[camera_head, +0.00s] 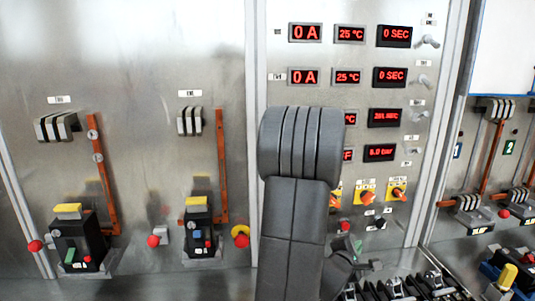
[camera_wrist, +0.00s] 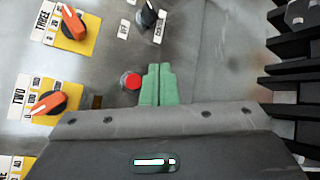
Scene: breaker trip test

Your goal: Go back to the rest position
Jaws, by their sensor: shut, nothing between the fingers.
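My gripper (camera_wrist: 158,70) shows in the wrist view as two green fingers pressed together, with nothing between them. The fingers are in front of the grey metal panel (camera_wrist: 205,45), just right of a red button (camera_wrist: 132,81). I cannot tell whether they touch the panel. In the head view my arm stands upright before the middle panel (camera_head: 285,95). It hides part of that panel and most of my gripper; a bit of green finger (camera_head: 357,246) shows at its right.
Orange rotary switches on yellow plates (camera_wrist: 85,38) lie left of the fingers, and a black knob (camera_wrist: 149,17) above. Dark ribbed parts (camera_wrist: 290,85) stand at right. In the head view, breakers (camera_head: 80,238) and (camera_head: 199,222) stick out at left, and black equipment (camera_head: 405,288) lies below right.

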